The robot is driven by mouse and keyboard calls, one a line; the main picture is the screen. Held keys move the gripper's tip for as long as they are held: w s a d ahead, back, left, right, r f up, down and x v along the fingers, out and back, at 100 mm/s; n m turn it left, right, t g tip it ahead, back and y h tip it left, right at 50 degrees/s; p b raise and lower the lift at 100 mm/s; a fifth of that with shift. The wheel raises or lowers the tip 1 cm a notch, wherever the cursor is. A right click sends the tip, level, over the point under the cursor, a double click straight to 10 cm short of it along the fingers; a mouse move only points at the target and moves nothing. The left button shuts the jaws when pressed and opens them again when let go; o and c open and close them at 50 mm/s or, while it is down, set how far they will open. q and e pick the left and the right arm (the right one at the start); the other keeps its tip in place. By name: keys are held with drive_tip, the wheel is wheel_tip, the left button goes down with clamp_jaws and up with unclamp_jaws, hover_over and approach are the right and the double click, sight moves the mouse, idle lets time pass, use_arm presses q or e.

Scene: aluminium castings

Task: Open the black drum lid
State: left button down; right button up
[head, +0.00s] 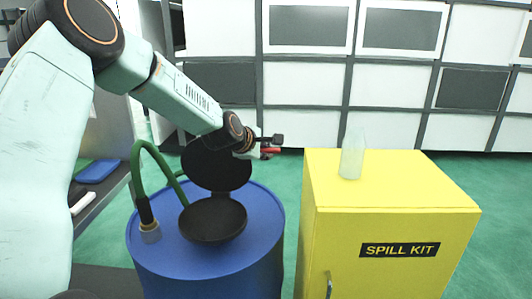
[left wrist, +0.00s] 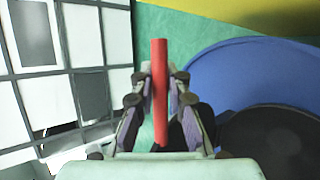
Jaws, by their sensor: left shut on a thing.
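The black drum lid (head: 217,172) stands raised and tilted up at the back of a round black opening piece (head: 212,221) on top of the blue drum (head: 160,262). My left gripper (head: 262,150) is at the right side of the raised lid, shut on a red handle (head: 271,151). In the left wrist view the red handle (left wrist: 160,60) runs between the two fingers of my left gripper (left wrist: 160,92). Where the handle joins the lid is hidden. The blue drum top (left wrist: 235,75) and a black disc (left wrist: 270,142) show at the right there. My right gripper is not in view.
A green hose (head: 146,165) with a dark nozzle arches over the drum's left side. A yellow spill kit cabinet (head: 400,240) stands close to the right of the drum, with a clear bottle (head: 352,158) on top. Panelled units (head: 390,85) line the back; green floor lies between.

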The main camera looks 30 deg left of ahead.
use_arm(q)
drive_tip(key=shift+w+a+r, duration=0.1)
drive_tip(key=shift+r, duration=0.2)
drive_tip(key=c, duration=1.8)
unclamp_jaws()
drive_tip(key=o, duration=0.5)
drive_tip(key=shift+s, duration=0.25)
drive_tip(key=shift+c, duration=0.2)
drive_tip(key=shift+w+f, duration=0.15)
drive_tip(key=v, duration=0.7)
drive_tip(key=shift+s, duration=0.2)
